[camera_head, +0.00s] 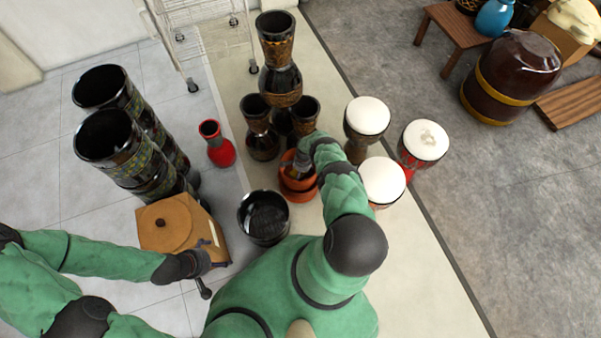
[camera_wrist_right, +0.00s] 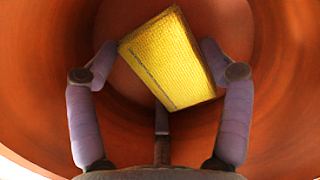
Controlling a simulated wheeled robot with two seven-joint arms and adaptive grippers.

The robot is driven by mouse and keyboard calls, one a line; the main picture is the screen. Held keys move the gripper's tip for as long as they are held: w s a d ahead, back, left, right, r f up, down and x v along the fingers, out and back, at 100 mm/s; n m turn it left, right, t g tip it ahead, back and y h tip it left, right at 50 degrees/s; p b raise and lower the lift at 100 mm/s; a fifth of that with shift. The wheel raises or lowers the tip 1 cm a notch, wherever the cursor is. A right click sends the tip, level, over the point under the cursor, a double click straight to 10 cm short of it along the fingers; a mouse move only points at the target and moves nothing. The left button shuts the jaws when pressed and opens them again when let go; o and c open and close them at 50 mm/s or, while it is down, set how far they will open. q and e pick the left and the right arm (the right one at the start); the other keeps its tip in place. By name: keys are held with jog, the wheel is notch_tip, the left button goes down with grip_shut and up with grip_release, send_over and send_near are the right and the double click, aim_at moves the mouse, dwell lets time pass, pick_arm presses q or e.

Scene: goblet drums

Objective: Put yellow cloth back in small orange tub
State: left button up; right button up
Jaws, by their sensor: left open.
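Orange tubs (camera_head: 298,196), which look stacked, stand on the pale mat in the head view, under my right forearm. My right gripper (camera_head: 301,164) points down into the upper one and is partly hidden there. In the right wrist view an orange tub wall (camera_wrist_right: 285,70) surrounds my right gripper (camera_wrist_right: 160,55). The yellow cloth (camera_wrist_right: 175,58), a flat tilted rectangle, shows between its two spread fingertips. Whether the fingers press on it or only flank it, I cannot tell. My left gripper (camera_head: 212,268) is open and empty beside a tan wooden box (camera_head: 170,222).
A black drum (camera_head: 264,218) stands left of the tubs. Dark goblet drums (camera_head: 260,140) stand behind, and white-topped drums (camera_head: 382,181) to the right. A red vase (camera_head: 219,150) and tall black drums (camera_head: 130,150) stand left.

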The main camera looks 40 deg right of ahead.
jog(key=shift+r, duration=0.1)
dwell(0.3)
notch_tip(320, 180, up, 12)
jog(key=d+p, duration=0.1)
jog(key=p, duration=0.6)
jog(key=s+a+r+n+y, duration=0.1)
jog(key=a+r+n, duration=0.4)
jog(key=a, duration=0.5)
jog(key=s+a+r+n+y, duration=0.1)
jog(key=a+r+n, duration=0.2)
jog(key=a+r, duration=0.6)
jog(key=s+a+r+n, duration=0.7)
jog(key=s+a+r, duration=0.6)
jog(key=s, duration=0.3)
jog(key=shift+s+r+y, duration=0.15)
jog(key=shift+r+y, duration=0.15)
jog(key=shift+r, duration=0.55)
